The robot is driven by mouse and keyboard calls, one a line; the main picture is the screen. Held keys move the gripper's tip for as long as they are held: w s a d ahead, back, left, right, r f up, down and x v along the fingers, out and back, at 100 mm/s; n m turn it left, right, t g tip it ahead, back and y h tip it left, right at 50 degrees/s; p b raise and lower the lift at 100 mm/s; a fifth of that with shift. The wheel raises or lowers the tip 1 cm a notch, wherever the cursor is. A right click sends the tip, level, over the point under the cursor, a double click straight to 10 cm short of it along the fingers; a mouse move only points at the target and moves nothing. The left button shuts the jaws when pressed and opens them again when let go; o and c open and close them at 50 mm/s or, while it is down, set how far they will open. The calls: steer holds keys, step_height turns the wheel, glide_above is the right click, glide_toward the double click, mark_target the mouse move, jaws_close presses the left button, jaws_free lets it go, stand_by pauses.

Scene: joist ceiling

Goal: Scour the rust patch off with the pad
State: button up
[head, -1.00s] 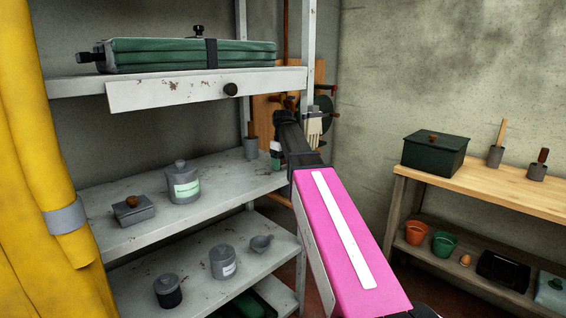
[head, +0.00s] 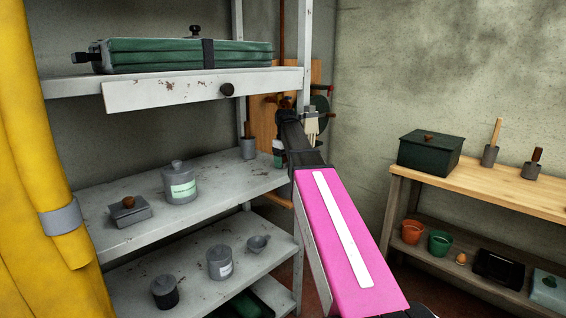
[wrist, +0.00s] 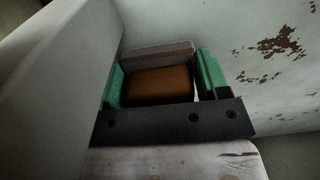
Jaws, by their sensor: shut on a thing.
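In the wrist view the green fingers of my gripper (wrist: 158,82) are shut on a brown block, with a pale meshed layer at its far side; I take this to be the pad (wrist: 160,86). The meshed side faces a pale painted panel; I cannot tell whether it touches. Brown, flaking rust (wrist: 280,42) shows on that panel, to the right of the pad, with a smaller spot below it. In the head view my pink arm reaches toward the shelf's right post, and the pad cannot be made out.
A metal shelf (head: 215,212) holds several jars and tins, with a green case (head: 165,56) on top. A yellow curtain (head: 45,130) hangs at the left. A wooden bench (head: 500,178) with a dark green box (head: 430,153) stands at the right. The arm passes close to the shelf post (head: 305,50).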

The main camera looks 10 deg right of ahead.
steer(key=shift+w+d+r, duration=0.25)
steer(key=shift+w, duration=0.1)
steer(key=shift+s+a, duration=1.05)
steer(key=shift+a, duration=0.3)
steer(key=shift+a+f, duration=0.15)
steer(key=shift+w+d+f, duration=0.1)
steer(key=shift+w+d, duration=0.45)
steer(key=shift+d, duration=0.2)
steer(key=shift+w+d, duration=0.55)
steer(key=shift+d, duration=0.25)
steer(key=shift+s+a, duration=0.55)
steer(key=shift+a, duration=0.25)
steer(key=shift+s+a, duration=0.5)
steer(key=shift+a, duration=0.25)
